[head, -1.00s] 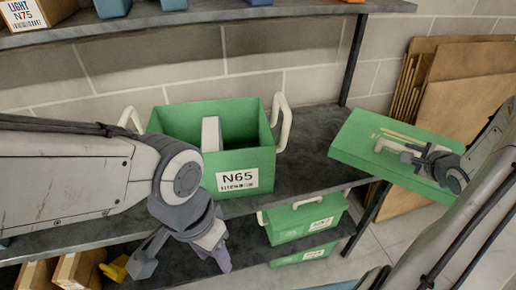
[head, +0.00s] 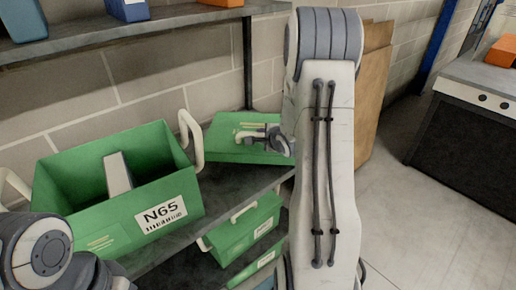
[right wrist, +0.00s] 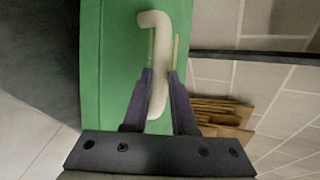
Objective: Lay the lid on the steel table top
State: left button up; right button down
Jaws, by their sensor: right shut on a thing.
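The green lid (head: 228,147) is held off to the right of the green bin marked N65, above the shelf's right end; part of it is behind my right arm. My right gripper (head: 268,137) is shut on the lid's cream handle. In the right wrist view, both fingers (right wrist: 159,80) close around the handle (right wrist: 155,40), and the green lid face (right wrist: 110,60) lies behind it. The grey steel table top (head: 485,76) is at the far right, cut by the picture edge. My left arm shows at the lower left, with its gripper outside the picture.
The open bin N65 (head: 168,213) stands on the grey shelf, with green bins (head: 248,232) on the level below. Cardboard sheets (head: 374,90) lean on the wall behind my right arm. An orange object (head: 503,50) is on the table top. The floor (head: 420,215) before the table is clear.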

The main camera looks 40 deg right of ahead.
aim_at(258, 145)
jog(key=shift+w+a+f, duration=0.25)
jog(key=shift+w+f, duration=0.2)
jog(key=shift+w, duration=0.05)
notch_tip(258, 145, down, 4)
jog(key=shift+r, duration=0.15)
jog(key=c, duration=0.7)
grip_release()
jog(key=shift+s, duration=0.1)
